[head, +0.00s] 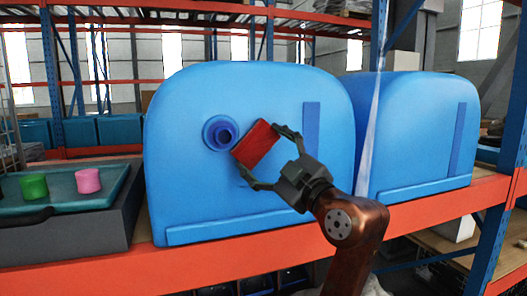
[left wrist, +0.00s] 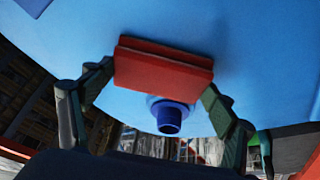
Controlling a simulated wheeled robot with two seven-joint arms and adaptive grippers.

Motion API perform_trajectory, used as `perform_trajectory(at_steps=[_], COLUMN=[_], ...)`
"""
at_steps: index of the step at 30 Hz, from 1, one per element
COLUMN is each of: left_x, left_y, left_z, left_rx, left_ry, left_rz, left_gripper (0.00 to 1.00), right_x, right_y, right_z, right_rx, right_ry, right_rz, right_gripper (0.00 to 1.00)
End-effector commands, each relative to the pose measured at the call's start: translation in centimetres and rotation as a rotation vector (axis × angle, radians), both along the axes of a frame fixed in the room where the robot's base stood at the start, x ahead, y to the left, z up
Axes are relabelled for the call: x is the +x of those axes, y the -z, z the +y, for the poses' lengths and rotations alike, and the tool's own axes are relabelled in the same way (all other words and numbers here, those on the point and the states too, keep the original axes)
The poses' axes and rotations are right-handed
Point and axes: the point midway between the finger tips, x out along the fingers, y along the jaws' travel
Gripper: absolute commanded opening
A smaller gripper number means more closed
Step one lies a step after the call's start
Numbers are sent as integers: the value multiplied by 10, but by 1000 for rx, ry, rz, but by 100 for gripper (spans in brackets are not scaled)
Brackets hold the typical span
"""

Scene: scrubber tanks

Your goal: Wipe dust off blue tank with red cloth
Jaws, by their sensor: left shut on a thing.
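The blue tank (head: 200,110) stands on the orange shelf beam, its broad front facing me. A round dark blue port (head: 220,133) sticks out of that face, and it also shows in the left wrist view (left wrist: 170,117). My left gripper (head: 259,157) is shut on the red cloth (head: 256,143), a block-like pad. The cloth is just right of and below the port, close against the tank face; I cannot tell whether it touches. In the left wrist view the cloth (left wrist: 163,68) sits between both fingers. No dust is clearly visible. My right gripper is not in view.
A second blue tank (head: 415,130) stands to the right. On the left, a dark tray (head: 75,197) holds a green cup (head: 34,187) and a pink cup (head: 88,180). Blue rack posts and the orange beam (head: 120,272) frame the shelf.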

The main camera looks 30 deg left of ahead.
Motion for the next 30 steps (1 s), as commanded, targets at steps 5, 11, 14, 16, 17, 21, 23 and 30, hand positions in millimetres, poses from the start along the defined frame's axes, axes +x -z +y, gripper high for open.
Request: perform_trajectory(at_steps=[5, 11, 14, 16, 17, 21, 23, 30], left_x=[-3, 2, 9, 14, 15, 23, 25, 38], left_y=[-18, -19, -19, -19, -18, -17, -16, -16], left_z=[1, -4, -10, -14, -16, -23, -25, -34], left_rx=[11, 13, 13, 12, 11, 10, 10, 8], left_ry=[-3, -6, -4, -3, -3, -2, -2, -1], left_rz=[-8, -9, -7, -6, -6, -5, -6, -4], left_gripper=[45, 44, 44, 44, 44, 44, 44, 44], right_x=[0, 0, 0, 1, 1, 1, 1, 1], right_y=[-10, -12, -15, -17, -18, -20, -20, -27], right_z=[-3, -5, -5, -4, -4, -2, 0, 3], right_rx=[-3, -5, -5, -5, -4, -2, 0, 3], right_ry=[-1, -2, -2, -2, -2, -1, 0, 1], right_rz=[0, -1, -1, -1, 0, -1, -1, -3], right_gripper=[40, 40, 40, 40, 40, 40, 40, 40])
